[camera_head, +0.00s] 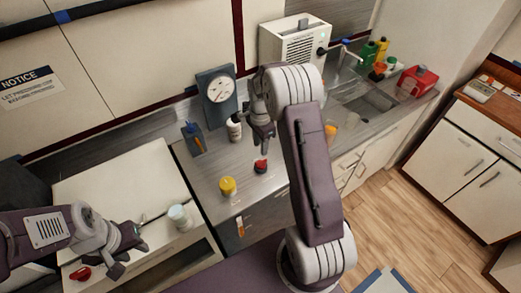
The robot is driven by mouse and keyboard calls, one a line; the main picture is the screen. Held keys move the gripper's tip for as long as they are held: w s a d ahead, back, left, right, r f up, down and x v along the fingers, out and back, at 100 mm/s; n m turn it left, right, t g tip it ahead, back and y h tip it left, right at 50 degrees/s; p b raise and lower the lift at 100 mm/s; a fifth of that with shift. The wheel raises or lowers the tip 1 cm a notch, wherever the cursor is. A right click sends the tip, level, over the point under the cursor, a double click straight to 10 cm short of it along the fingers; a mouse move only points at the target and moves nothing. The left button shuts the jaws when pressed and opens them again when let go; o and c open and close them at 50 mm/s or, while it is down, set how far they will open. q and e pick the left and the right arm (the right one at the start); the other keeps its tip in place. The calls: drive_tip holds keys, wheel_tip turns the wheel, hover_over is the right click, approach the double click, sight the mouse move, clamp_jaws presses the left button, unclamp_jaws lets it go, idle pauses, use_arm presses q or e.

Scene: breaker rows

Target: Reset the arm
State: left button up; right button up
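My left gripper (138,256) is at the lower left, over the front of a white-topped cabinet (120,178). Its two fingers look spread, with nothing between them. My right arm rises from the bottom centre, bends at the top, and its gripper (264,145) hangs down above the grey counter (205,182). The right gripper is small and dark, and its finger gap is not clear. A small red-and-black object (261,167) is just below the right gripper, seemingly apart from it. No breaker rows can be made out.
A yellow-capped jar (228,186), a white bottle (234,127) and a dial scale (217,90) stand on the counter. A white vented box (292,41) is behind my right arm. A whitish cup (179,216) and a red item (80,273) are near my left gripper.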

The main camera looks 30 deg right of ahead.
idle(0.3)
drive_tip(key=shift+w+a, duration=0.1)
drive_tip(key=shift+a, duration=0.1)
drive_tip(key=s+a+r+n+t, duration=0.1)
drive_tip(key=s+a+r+n, duration=0.3)
drive_tip(key=s+a+r, duration=0.3)
drive_tip(key=s+a+f+n, duration=0.1)
drive_tip(key=s+f+n, duration=0.1)
drive_tip(key=s+n, duration=0.3)
drive_tip(key=s+a+f+n, duration=0.1)
drive_tip(key=s+a+n, duration=0.1)
drive_tip(key=s+n, duration=0.4)
drive_tip(key=shift+s+a+f+n+b, duration=0.25)
drive_tip(key=shift+f+n+b, duration=0.15)
drive_tip(key=shift+n, duration=0.6)
drive_tip(key=shift+s+r, duration=0.1)
drive_tip(key=shift+s, duration=0.05)
